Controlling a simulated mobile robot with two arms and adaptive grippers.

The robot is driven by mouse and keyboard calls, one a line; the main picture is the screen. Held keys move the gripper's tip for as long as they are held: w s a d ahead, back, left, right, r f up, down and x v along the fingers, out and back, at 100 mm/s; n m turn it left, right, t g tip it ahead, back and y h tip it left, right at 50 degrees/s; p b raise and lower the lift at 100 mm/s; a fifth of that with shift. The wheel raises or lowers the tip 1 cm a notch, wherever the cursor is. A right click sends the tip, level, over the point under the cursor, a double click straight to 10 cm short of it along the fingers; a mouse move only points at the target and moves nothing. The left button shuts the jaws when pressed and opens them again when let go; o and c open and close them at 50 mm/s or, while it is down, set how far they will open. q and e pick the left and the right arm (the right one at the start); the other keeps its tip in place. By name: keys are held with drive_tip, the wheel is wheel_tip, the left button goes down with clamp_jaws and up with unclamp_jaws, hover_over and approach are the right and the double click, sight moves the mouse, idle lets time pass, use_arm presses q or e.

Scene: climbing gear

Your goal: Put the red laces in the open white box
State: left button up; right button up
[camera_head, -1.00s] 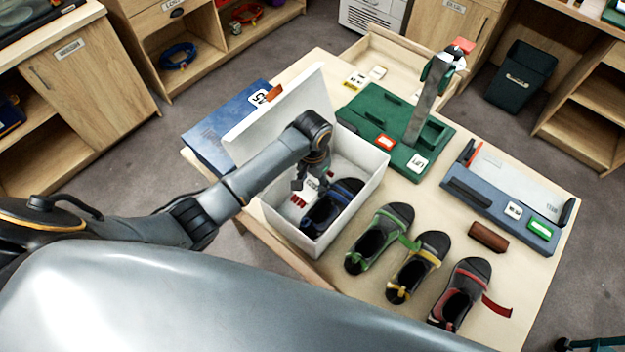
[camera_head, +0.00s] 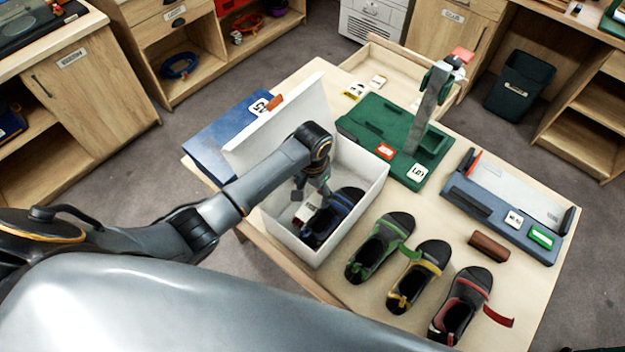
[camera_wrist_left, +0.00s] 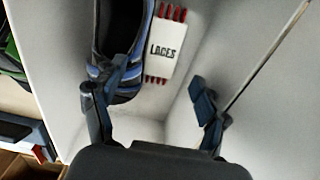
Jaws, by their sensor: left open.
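The red laces are on a white card marked LACES (camera_wrist_left: 163,48), with red ends showing at both edges. The card is inside the open white box (camera_head: 373,200), beside a black shoe with blue straps (camera_head: 346,200); in the wrist view the shoe (camera_wrist_left: 118,45) is left of the card. The box lid (camera_head: 285,120) stands raised. My left gripper (camera_head: 311,191) is over the inside of the box. My right gripper is not in view.
Shoes with green (camera_head: 381,247), yellow (camera_head: 419,276) and red (camera_head: 462,304) straps stand right of the box. A green tray with an upright post (camera_head: 360,117) stands behind. A blue-grey holder (camera_head: 500,217) and a brown block (camera_head: 489,245) are at the right. A blue binder (camera_head: 215,135) lies left.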

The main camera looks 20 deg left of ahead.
use_arm(q)
wheel_tip(320, 180, up, 13)
drive_tip(key=b, duration=0.2)
drive_tip(key=shift+f+b, duration=0.2)
drive_tip(key=shift+b, duration=0.1)
drive_tip(key=shift+f, duration=0.1)
